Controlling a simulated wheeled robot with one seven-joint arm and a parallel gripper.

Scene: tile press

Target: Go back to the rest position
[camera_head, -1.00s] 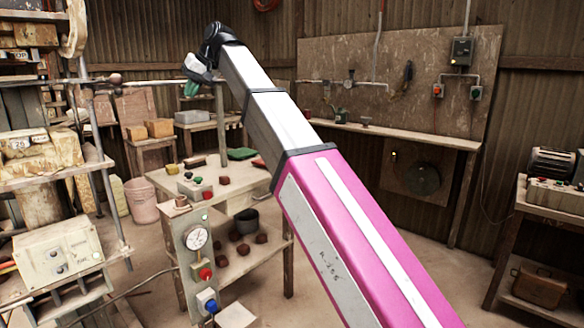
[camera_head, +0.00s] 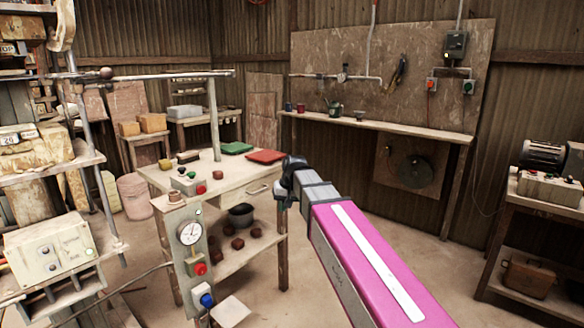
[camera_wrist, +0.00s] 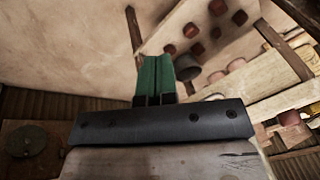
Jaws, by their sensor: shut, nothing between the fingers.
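My gripper (camera_wrist: 155,77) shows in the wrist view as two green fingers closed together with nothing between them. In the head view my arm reaches in from the lower right, and its dark wrist end is beside the right side of the wooden worktable (camera_head: 232,178). The gripper's fingers are mostly hidden behind the wrist there. The gripper looks apart from the table.
On the table are a green tile (camera_head: 237,148), a red tile (camera_head: 267,156) and a button box (camera_head: 188,185). The lower shelf holds a dark pot (camera_head: 241,214) and several brown lumps. A long shelf (camera_head: 375,126) runs along the back wall.

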